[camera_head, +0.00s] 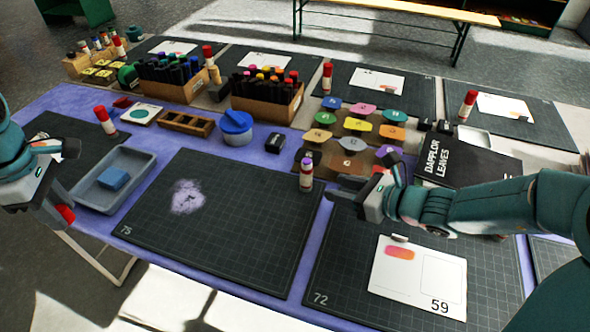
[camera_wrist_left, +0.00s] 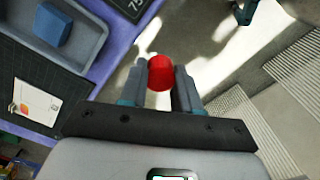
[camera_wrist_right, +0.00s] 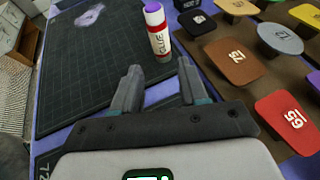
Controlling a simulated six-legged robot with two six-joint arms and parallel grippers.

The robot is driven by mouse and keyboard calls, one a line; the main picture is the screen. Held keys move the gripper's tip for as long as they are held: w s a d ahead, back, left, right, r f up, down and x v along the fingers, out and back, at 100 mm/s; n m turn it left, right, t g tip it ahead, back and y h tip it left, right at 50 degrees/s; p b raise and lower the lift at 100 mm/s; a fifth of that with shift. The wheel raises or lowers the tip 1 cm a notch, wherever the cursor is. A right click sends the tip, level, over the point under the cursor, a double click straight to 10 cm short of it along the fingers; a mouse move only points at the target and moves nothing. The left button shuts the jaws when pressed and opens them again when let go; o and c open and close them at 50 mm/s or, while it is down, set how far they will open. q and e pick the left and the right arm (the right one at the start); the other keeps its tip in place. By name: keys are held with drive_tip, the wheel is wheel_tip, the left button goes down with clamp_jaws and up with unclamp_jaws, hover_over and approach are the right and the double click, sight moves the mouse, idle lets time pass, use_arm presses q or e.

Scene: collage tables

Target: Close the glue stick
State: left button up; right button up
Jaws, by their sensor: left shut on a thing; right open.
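The glue stick (camera_head: 306,177) stands upright and uncapped near the right edge of mat 75, its purple glue showing on top. It also shows in the right wrist view (camera_wrist_right: 159,40), just beyond the fingertips, with its red-and-white GLUE label. My right gripper (camera_head: 334,188) is open and empty, low beside the stick on its right and apart from it. My left gripper (camera_head: 59,206) is shut on a red cap (camera_wrist_left: 160,72), off the table's left edge, far from the stick. The cap's opening is hidden.
A grey tray (camera_head: 136,187) with a blue sponge (camera_head: 113,177) stands at the left. Numbered colour stamps (camera_head: 355,125) stand close behind the glue stick. A purple smear (camera_head: 187,197) marks mat 75. Card 59 (camera_head: 420,275) lies in front of my right arm.

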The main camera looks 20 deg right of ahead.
sight(311, 181)
use_arm(q)
drive_tip(key=shift+f+b, duration=0.5)
drive_tip(key=shift+f, duration=0.1)
use_arm(e)
drive_tip(key=x, duration=0.6)
drive_tip(key=shift+a+f, duration=0.1)
drive_tip(key=shift+f, duration=0.05)
drive_tip(key=shift+w+a, duration=0.15)
drive_tip(key=shift+w, duration=0.15)
use_arm(q)
drive_tip(key=shift+f, duration=0.1)
use_arm(e)
drive_tip(key=x, duration=0.5)
drive_tip(key=shift+w+a, duration=0.1)
drive_tip(key=shift+w, duration=0.1)
drive_tip(key=shift+r, duration=0.25)
drive_tip(key=c, duration=0.7)
